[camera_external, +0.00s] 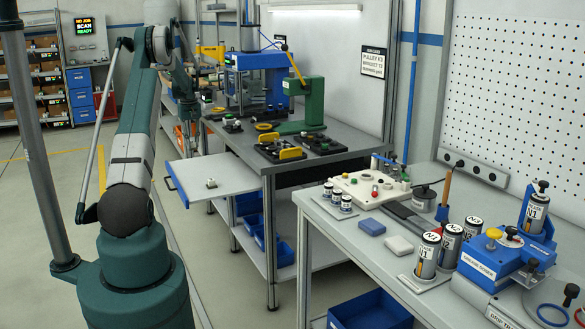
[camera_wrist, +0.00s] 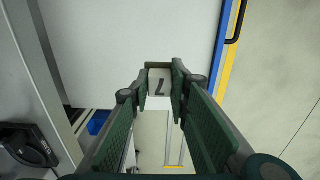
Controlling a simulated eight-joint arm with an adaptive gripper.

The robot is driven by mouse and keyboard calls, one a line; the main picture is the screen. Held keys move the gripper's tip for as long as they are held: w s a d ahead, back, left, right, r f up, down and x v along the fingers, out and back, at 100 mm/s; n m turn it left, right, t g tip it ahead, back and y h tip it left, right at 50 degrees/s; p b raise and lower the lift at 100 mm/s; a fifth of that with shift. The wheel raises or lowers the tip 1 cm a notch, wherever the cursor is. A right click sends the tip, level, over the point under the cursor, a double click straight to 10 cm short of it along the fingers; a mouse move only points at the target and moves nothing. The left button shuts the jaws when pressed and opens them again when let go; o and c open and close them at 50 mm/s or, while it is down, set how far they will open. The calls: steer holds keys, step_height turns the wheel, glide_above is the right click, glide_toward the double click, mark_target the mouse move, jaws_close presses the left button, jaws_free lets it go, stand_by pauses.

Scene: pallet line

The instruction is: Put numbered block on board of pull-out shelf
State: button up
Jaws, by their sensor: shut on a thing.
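My gripper (camera_wrist: 159,84) is shut on a small pale block (camera_wrist: 160,74) with a dark mark that looks like a 7. In the wrist view the block sits between the fingertips, over or near an edge of the pull-out shelf's pale board (camera_wrist: 125,35); I cannot tell its height above it. In the external view the board (camera_external: 198,174) is drawn out to the left from the grey bench, with a blue handle (camera_external: 173,179) on its outer edge. A small pale item with a dark top (camera_external: 211,184) is on the board. My gripper is hard to make out there.
Black fixtures (camera_external: 285,150) and a green press (camera_external: 304,106) stand on the bench above the board. Blue bins (camera_external: 254,229) sit below. A nearer bench holds labelled cylinders (camera_external: 428,256). Open floor lies beyond the handle.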

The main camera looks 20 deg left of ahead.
steer(key=b, duration=0.1)
glide_above(195, 167)
steer(key=shift+s+f, duration=0.1)
steer(key=shift+f, duration=3)
steer(key=shift+f+b, duration=0.6)
steer(key=shift+f, duration=1.25)
steer(key=shift+f, duration=0.15)
steer(key=o, duration=0.9)
step_height(195, 167, up, 12)
steer(key=p, duration=0.2)
steer(key=shift+p, duration=0.4)
